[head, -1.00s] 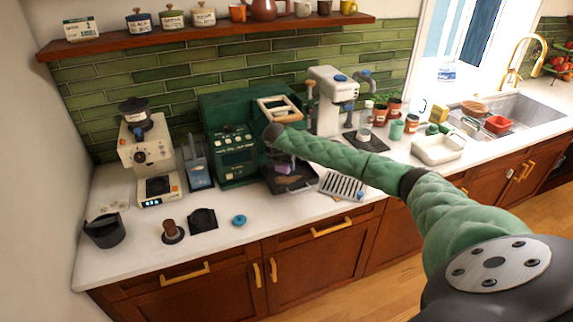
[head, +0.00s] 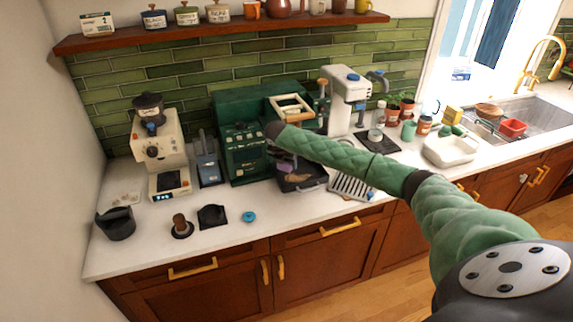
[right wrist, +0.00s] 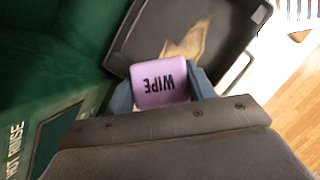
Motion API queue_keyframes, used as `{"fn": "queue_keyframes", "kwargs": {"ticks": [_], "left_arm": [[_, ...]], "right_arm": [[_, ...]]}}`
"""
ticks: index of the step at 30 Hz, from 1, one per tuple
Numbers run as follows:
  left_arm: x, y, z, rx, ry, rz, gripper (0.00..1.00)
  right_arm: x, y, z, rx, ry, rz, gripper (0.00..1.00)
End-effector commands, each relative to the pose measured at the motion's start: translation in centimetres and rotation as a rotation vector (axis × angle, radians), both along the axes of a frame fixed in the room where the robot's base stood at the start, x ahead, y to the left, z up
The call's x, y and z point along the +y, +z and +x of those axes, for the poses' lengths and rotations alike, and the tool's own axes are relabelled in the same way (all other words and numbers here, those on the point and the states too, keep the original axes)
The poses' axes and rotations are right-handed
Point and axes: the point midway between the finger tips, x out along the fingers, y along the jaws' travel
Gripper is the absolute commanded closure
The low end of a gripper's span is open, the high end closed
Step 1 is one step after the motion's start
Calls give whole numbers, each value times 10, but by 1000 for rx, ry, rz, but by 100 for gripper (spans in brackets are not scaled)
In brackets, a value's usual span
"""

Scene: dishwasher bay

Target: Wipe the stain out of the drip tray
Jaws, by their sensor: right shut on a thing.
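The drip tray (head: 312,187) is a dark, shallow tray in front of the green espresso machine (head: 241,152). It also shows in the right wrist view (right wrist: 232,30), with a tan-brown, irregular stain (right wrist: 190,42) on its floor. My right gripper (right wrist: 162,88) is shut on a lilac wipe block (right wrist: 160,86) marked "WIPE". The wipe is over the tray, right beside the stain and covering its near end in that view. I cannot tell whether it touches the tray floor. In the head view my right arm partly hides the gripper and machine. My left gripper is not in view.
The slatted drip grate (head: 350,186) lies on the counter right of the tray. A blue round lid (head: 249,216), a tamper (head: 181,227) and a black knock box (head: 116,223) stand at left. The machine's green side is close to the gripper. The front counter is mostly clear.

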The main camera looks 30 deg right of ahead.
Motion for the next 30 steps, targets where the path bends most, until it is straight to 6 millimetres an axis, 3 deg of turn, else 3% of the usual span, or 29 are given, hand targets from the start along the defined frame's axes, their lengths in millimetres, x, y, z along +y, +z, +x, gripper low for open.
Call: {"fn": "queue_keyframes", "kwargs": {"ticks": [18,30], "left_arm": [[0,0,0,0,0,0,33],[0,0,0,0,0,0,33]], "right_arm": [[-1,50,0,-2,1,0,79],[0,55,0,-1,0,0,79]]}}
